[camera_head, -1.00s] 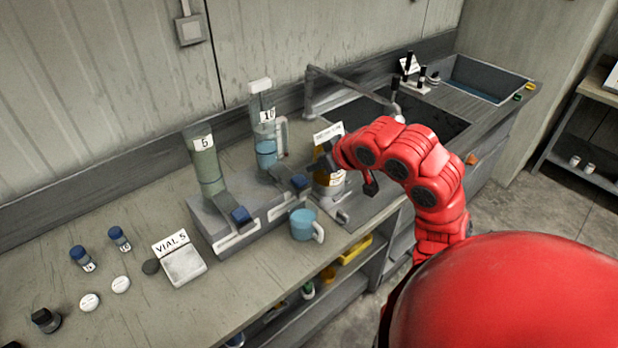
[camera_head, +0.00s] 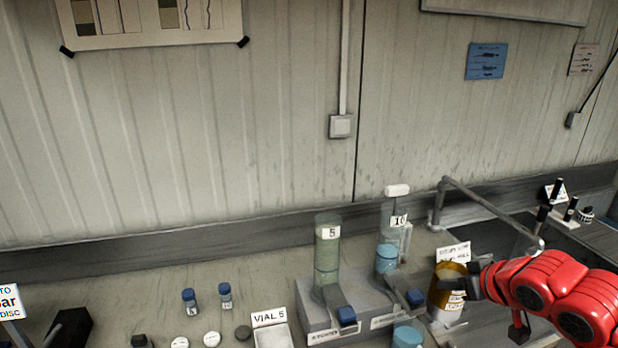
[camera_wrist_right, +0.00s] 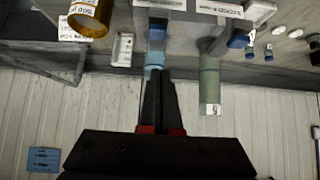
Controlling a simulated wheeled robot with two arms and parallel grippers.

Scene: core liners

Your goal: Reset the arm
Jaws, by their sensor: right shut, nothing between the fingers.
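My red right arm (camera_head: 560,290) reaches in from the right in the head view. Its dark right gripper (camera_head: 460,281) is in front of an amber jar (camera_head: 449,305) and partly hides it. I cannot tell whether they touch. In the wrist view the fingers of the right gripper (camera_wrist_right: 160,80) are together and hold nothing. They overlap a tall cylinder with blue liquid (camera_wrist_right: 155,58), seen upside down. The amber jar (camera_wrist_right: 90,16) shows apart from the fingers at the upper left. My left gripper does not show.
A grey stand (camera_head: 306,312) carries a cylinder labelled 5 (camera_head: 327,250) and one labelled 10 (camera_head: 387,258). A blue mug (camera_head: 408,337), a tap (camera_head: 490,205), blue-capped vials (camera_head: 190,300) and a VIAL 5 tray (camera_head: 271,337) are nearby. The wall (camera_head: 200,130) stands behind the counter.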

